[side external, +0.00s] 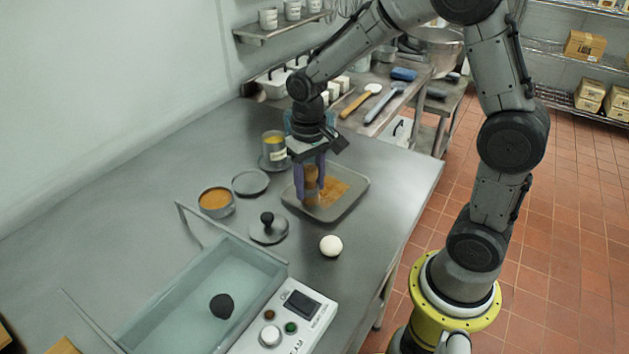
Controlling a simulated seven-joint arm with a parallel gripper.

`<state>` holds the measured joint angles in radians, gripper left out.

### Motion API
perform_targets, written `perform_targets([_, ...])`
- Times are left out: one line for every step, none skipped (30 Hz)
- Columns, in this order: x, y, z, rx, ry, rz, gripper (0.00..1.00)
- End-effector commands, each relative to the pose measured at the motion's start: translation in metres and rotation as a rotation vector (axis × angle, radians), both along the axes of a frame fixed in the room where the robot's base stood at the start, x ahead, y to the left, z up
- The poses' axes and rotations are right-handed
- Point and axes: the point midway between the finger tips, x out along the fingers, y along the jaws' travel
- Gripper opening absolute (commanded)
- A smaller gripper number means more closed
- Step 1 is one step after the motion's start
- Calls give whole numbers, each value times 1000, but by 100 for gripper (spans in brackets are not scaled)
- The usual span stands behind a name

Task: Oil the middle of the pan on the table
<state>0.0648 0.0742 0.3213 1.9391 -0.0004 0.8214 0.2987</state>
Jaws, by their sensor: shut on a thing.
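The pan (352,203) is a shallow grey rectangular tray on the steel table, with a brown-orange patch (333,192) over its middle. My gripper (311,188) points down over the left part of the pan. Its purple fingers are shut on an upright brown tool (311,174), which looks like a brush. The tool's lower end is at or just above the patch; I cannot tell whether it touches. A grey cup with yellow contents (273,146), perhaps the oil, stands on a small round dish behind the pan to the left.
A round tin with orange contents (214,200), an empty dish (250,182) and a knobbed lid (268,228) lie left of the pan. A water-filled basin (190,295) with a control box (290,322) is at front left.

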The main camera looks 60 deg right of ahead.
Motion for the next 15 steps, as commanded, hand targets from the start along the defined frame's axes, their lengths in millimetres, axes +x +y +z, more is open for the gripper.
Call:
perform_targets([2,0,12,-1,-10,0,0])
perform_targets([2,0,14,-1,-8,0,0])
perform_targets([2,-1,18,-1,-8,0,0])
perform_targets([2,-1,20,0,-9,0,0])
perform_targets([2,-1,23,0,-9,0,0])
perform_targets([2,-1,27,0,-9,0,0])
perform_targets([2,-1,30,-1,-10,0,0])
perform_targets([2,-1,32,0,-9,0,0])
perform_targets([2,-1,36,-1,-8,0,0])
perform_targets([2,-1,38,0,-9,0,0])
perform_targets([2,-1,41,0,-9,0,0])
perform_targets([2,-1,45,-1,-9,0,0])
perform_targets([2,-1,48,-1,-10,0,0])
perform_targets([2,-1,50,-1,-10,0,0])
perform_targets([2,-1,54,0,-9,0,0])
